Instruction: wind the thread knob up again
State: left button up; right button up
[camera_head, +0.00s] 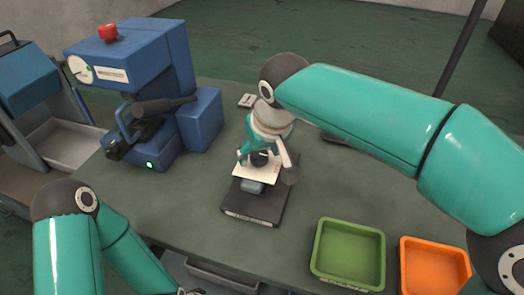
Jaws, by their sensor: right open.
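A small device with a black base (252,204) stands on the bench in the middle of the view. It carries a pale plate (243,169), and a round black knob (261,157) shows above the plate; it looks like the thread knob. My right gripper (267,160) comes down over the device from above, open, with one finger on each side of the knob. Whether the fingers touch it I cannot tell.
A blue machine (150,60) with a red knob (107,32) and a dial stands at the back left. A green tray (320,262) and an orange tray (405,270) sit at the front right. A small pale item (247,100) lies behind the device. Bench left of the device is clear.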

jog(key=c, duration=1.1)
jog(key=shift+d, duration=0.15)
jog(key=shift+a, duration=0.2)
jog(key=shift+r+n, duration=0.1)
jog(key=shift+n, duration=0.2)
